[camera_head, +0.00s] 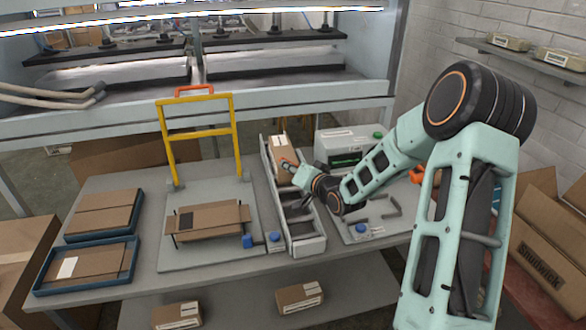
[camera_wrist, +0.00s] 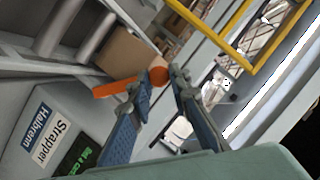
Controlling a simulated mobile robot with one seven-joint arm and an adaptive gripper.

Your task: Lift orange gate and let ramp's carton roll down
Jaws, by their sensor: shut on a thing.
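The ramp (camera_head: 314,244) is a grey chute with rollers, running from back to front on the table. A brown carton (camera_head: 280,142) sits at its far end; part of it also shows in the wrist view (camera_wrist: 128,48). The orange gate (camera_wrist: 118,87) is a bar across the ramp beside the carton, with a round orange end (camera_wrist: 158,75). My gripper (camera_wrist: 163,82) is shut on the gate at that end. In the head view my gripper (camera_head: 289,164) is by the carton's near side and largely hides the gate. Whether the gate is raised is hard to tell.
A strapper machine (camera_head: 345,148) stands right of the ramp. Left are a yellow frame (camera_head: 236,140) over a board with a flat carton (camera_head: 208,219), and two blue trays (camera_head: 130,270). A large press (camera_head: 300,98) stands behind. Cartons (camera_head: 300,297) lie on the lower shelf.

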